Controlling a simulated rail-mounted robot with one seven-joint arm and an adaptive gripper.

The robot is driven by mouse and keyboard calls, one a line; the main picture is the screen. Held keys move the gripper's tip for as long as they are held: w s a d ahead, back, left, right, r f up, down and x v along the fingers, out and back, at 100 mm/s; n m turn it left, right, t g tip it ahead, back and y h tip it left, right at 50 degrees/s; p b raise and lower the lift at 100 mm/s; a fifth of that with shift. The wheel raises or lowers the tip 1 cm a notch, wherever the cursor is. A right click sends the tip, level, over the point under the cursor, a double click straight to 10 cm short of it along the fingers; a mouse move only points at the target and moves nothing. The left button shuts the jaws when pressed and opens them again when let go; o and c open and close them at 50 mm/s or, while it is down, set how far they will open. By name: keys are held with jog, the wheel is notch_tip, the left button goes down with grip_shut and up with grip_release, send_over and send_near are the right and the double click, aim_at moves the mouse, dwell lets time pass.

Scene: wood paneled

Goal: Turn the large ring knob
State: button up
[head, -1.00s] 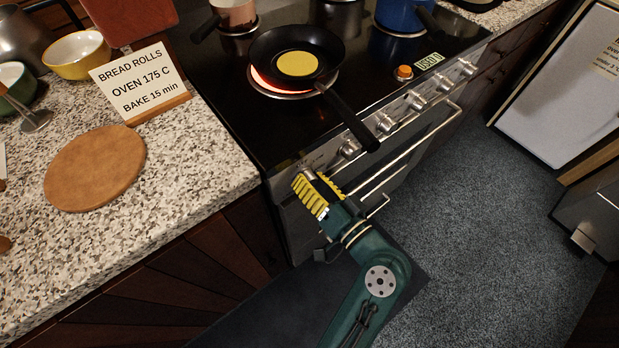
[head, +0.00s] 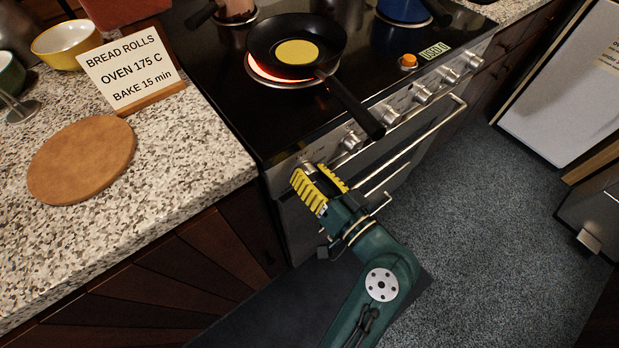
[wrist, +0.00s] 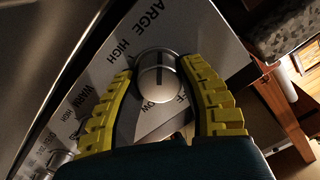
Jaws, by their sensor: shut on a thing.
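The large ring knob (wrist: 157,75) is a round silver knob with a dark pointer line, at the left end of the stove's front panel. My gripper (head: 320,178) has yellow ribbed fingers and is shut on this knob, one finger on each side. It also shows in the wrist view (wrist: 160,85). In the head view the fingers hide most of the knob.
A black frying pan (head: 265,34) with a yellow disc sits on a glowing burner; its handle (head: 355,108) overhangs the panel near my gripper. More knobs (head: 352,141) line the panel to the right. The oven handle bar (head: 420,150) runs below. A sign (head: 130,75) stands on the counter.

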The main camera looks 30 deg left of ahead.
jog(key=f+n+b, duration=0.1)
jog(key=b, duration=0.2)
jog(key=shift+n, duration=0.4)
jog(key=n+b, duration=0.3)
jog(key=b, duration=0.3)
jog(key=shift+r+n+b, duration=0.15)
jog(key=shift+n+b, duration=0.15)
jog(key=n+b, duration=0.1)
jog(key=b, duration=0.1)
jog(key=n+b, duration=0.2)
jog(key=shift+s+r, duration=0.1)
jog(key=shift+r, duration=0.15)
jog(key=shift+r+n+b, duration=0.15)
jog(key=shift+n+b, duration=0.25)
jog(key=shift+b, duration=0.3)
jog(key=shift+r, duration=0.1)
jog(key=o, duration=1.2)
jog(key=shift+a, duration=0.1)
